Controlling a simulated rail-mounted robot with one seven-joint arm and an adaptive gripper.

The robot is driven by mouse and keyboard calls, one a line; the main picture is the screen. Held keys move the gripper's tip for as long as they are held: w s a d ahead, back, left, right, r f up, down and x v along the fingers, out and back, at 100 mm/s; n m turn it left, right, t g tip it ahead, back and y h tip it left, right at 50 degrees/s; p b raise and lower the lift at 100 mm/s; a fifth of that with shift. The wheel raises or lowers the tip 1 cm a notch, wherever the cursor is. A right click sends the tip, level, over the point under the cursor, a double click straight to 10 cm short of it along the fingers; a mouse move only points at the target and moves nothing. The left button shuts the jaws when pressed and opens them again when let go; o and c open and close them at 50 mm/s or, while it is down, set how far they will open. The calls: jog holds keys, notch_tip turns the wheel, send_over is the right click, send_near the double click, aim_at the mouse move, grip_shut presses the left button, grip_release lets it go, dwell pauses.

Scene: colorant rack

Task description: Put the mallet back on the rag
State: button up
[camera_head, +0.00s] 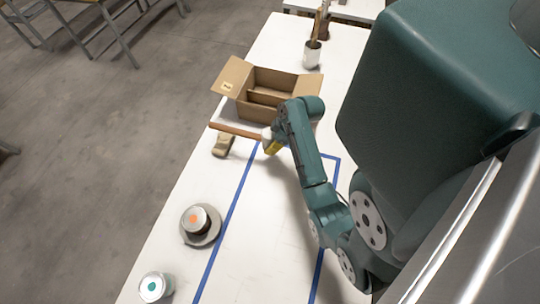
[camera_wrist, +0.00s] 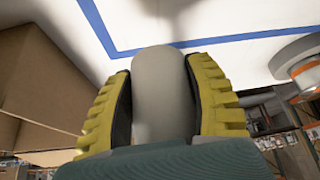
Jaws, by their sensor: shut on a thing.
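The mallet shows in the head view as a brown handle (camera_head: 236,130) in front of the cardboard box, with a pale end at my gripper (camera_head: 272,147). In the wrist view its grey rounded part (camera_wrist: 162,95) sits between the two yellow fingers of my gripper (camera_wrist: 165,105), which are shut on it. The handle lies roughly level across the picture; I cannot tell its height above the table. A small tan and brown item (camera_head: 223,146) lies just below the handle's left part; I cannot tell whether it is the rag. No rag is clearly recognisable.
An open cardboard box (camera_head: 262,92) stands just behind the mallet. A cup with sticks (camera_head: 312,54) is farther back. A can with an orange dot (camera_head: 195,220) on a grey disc and a teal-dotted can (camera_head: 153,287) stand front left. The blue-taped area (camera_head: 225,228) is largely clear.

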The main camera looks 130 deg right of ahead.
aim_at(266, 156)
notch_tip(266, 156, down, 6)
jog(key=shift+d+f+b, duration=0.1)
jog(key=shift+f+b, duration=0.05)
jog(key=shift+b, duration=0.15)
jog(key=shift+f, duration=0.5)
jog(key=o, duration=1.2)
jog(key=shift+r, duration=0.35)
jog(key=p+v, duration=0.1)
jog(key=v, duration=1.1)
jog(key=shift+r, duration=0.1)
